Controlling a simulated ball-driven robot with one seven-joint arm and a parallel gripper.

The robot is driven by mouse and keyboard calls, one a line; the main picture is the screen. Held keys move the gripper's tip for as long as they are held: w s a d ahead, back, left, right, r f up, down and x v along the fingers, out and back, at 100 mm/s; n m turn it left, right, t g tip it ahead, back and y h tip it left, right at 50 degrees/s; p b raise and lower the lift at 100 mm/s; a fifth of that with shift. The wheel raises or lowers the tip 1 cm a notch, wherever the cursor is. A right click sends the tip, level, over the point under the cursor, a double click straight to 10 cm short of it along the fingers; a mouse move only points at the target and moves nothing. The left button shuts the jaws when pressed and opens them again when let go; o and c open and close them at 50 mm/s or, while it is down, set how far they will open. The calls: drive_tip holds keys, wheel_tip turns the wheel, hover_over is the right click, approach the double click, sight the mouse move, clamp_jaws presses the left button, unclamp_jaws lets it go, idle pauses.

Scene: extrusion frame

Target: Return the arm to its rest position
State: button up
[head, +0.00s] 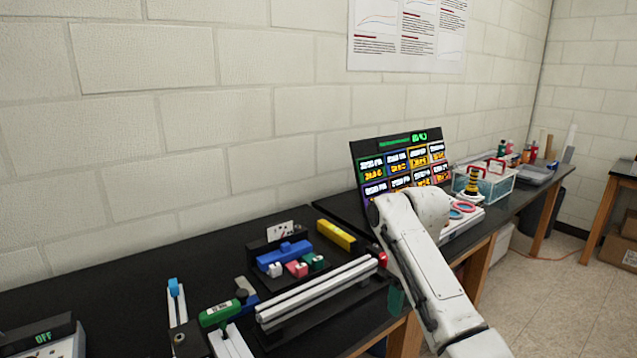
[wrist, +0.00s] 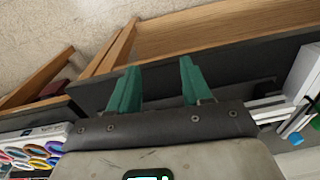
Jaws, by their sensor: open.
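My arm (head: 425,260) reaches up from the lower right of the head view and bends over the front edge of the black bench. My gripper (wrist: 157,82) shows in the wrist view with two green fingers spread apart and nothing between them. In the head view the gripper is mostly hidden behind my arm; a bit of green shows beside it near the bench edge. The fingers point towards the bench's front side and wooden legs, and I see no contact.
The black bench (head: 120,268) runs along the wall. Aluminium extrusions (head: 318,290), a yellow block (head: 336,234), a blue block (head: 284,256) and a green tool (head: 220,313) lie left of my arm. A display board (head: 400,165) and a clear bin (head: 485,182) stand behind it. Floor (head: 540,290) is open at right.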

drive_tip(key=s+f+m+y, duration=0.1)
drive_tip(key=s+f+m, duration=0.1)
drive_tip(key=s+f, duration=1.75)
drive_tip(key=s+d+f+m, duration=0.1)
drive_tip(key=s+d, duration=0.3)
drive_tip(key=s, duration=1)
drive_tip(key=s+d+f+m+t+h, duration=0.1)
drive_tip(key=s+d+m, duration=0.2)
drive_tip(key=s, duration=1)
drive_tip(key=shift+s+d+f+m+h, duration=0.3)
drive_tip(key=shift+s+d+m, duration=0.1)
drive_tip(key=shift+d, duration=0.8)
